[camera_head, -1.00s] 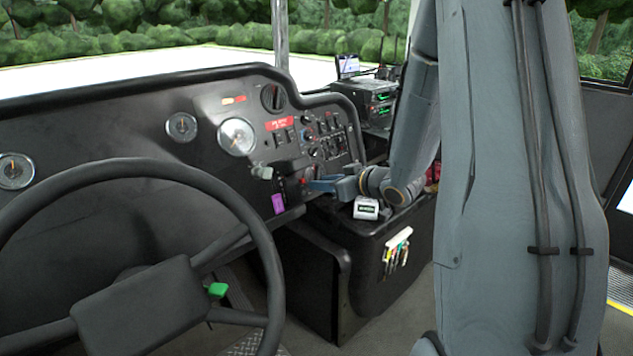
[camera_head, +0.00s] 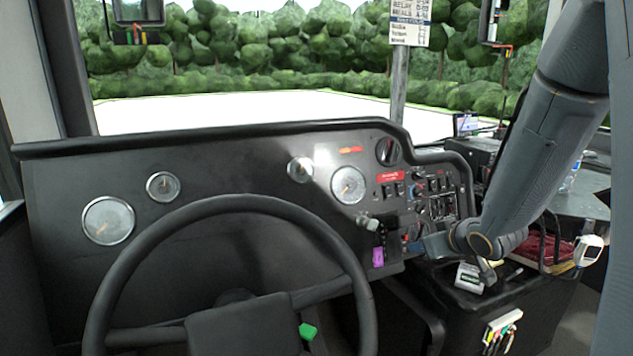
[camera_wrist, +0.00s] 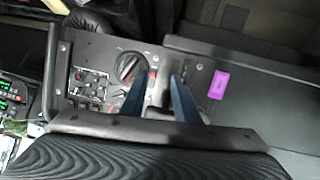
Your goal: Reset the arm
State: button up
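My gripper (camera_head: 425,246) is at the right end of the black dashboard (camera_head: 100,170), close to its switch panel (camera_head: 425,195). In the wrist view its two blue fingers (camera_wrist: 158,82) stand apart, with nothing seen held between them. The panel with a large round knob (camera_wrist: 130,66) and a red button (camera_wrist: 153,73) lies beyond the fingers. I cannot tell whether a finger touches the panel. My grey arm comes down from the upper right in the head view.
The steering wheel (camera_head: 232,203) stands in front of the dashboard. A purple tag (camera_head: 378,257) hangs left of my gripper. A small white-and-black box (camera_head: 469,277) sits on the black console below. A pole (camera_head: 398,85) rises behind the dashboard.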

jog(key=s+a+r+g, duration=0.1)
jog(key=s+a+g, duration=0.2)
jog(key=s+a, duration=0.55)
jog(key=s+a+r+m+g+h, duration=0.1)
jog(key=s+a+r+g, duration=0.2)
jog(key=s, duration=1)
jog(key=s+a+g, duration=0.4)
jog(key=s+a, duration=0.2)
jog(key=s, duration=0.4)
jog(key=d+r+m+p, duration=0.3)
jog(key=d+r+p, duration=0.5)
jog(key=p, duration=0.6)
jog(key=shift+d+h, duration=0.3)
jog(key=shift+d, duration=0.05)
jog(key=shift+f, duration=0.1)
